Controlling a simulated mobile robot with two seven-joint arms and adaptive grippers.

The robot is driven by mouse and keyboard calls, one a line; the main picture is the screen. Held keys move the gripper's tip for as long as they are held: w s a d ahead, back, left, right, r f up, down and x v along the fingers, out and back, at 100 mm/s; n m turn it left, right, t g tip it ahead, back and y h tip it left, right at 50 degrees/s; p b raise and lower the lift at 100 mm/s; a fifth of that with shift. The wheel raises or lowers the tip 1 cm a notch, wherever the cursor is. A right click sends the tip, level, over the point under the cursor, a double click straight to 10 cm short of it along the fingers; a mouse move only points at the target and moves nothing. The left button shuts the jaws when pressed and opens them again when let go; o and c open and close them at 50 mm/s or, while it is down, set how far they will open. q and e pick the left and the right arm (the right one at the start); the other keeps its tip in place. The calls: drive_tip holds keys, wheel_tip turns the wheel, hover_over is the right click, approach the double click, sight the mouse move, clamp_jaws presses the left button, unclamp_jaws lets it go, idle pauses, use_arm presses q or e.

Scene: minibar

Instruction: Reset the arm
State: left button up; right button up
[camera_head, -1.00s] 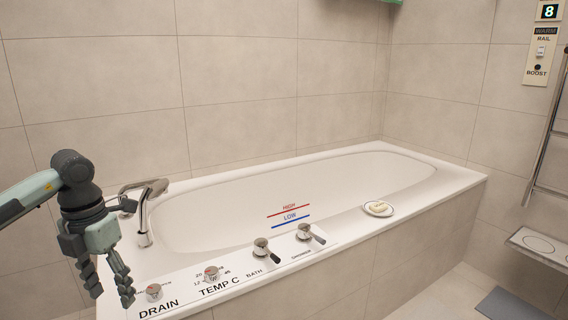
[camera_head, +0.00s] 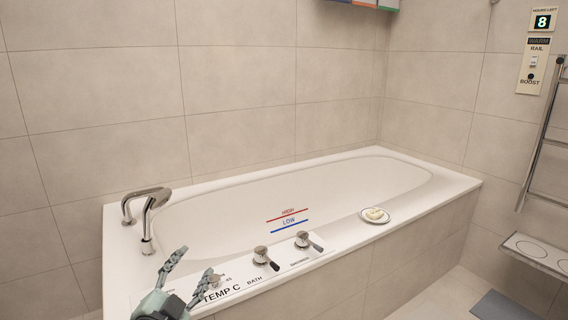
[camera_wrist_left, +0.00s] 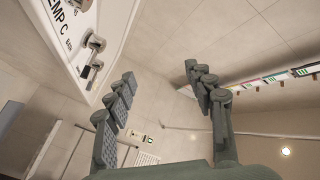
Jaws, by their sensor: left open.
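My left gripper (camera_head: 196,262) is at the bottom left of the head view, its fingers spread and pointing up and right. It appears in front of the tub's control panel and covers the drain end of it. In the left wrist view the same gripper (camera_wrist_left: 159,72) has its two fingers wide apart with nothing between them. Most of my left arm is out of the picture. My right gripper is in neither view.
A white bathtub (camera_head: 240,201) stands along the tiled wall. Its rim carries a tap (camera_head: 148,222), a bath knob (camera_head: 262,257), a shower knob (camera_head: 303,240) and a soap dish (camera_head: 377,216). A wall panel (camera_head: 535,55) and towel rail (camera_head: 540,140) are at right.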

use_arm(q)
drive_tip(key=s+a+f+n+g+y, duration=0.2)
drive_tip(key=s+a+f, duration=0.1)
drive_tip(key=f, duration=0.3)
drive_tip(key=s+a+f+n+g+y, duration=0.2)
drive_tip(key=s+a+f+n, duration=0.1)
drive_tip(key=f, duration=0.3)
drive_tip(key=s+f+n+g, duration=0.2)
drive_tip(key=s+f+g, duration=0.3)
drive_tip(key=s+f, duration=0.3)
drive_tip(key=s+a+f+n+g+p, duration=0.1)
drive_tip(key=s+f+g, duration=0.5)
drive_tip(key=s, duration=0.9)
wheel_tip(320, 180, down, 3)
drive_tip(key=shift+s+a+n, duration=0.15)
drive_tip(key=shift+s+n, duration=0.2)
drive_tip(key=shift+n, duration=0.25)
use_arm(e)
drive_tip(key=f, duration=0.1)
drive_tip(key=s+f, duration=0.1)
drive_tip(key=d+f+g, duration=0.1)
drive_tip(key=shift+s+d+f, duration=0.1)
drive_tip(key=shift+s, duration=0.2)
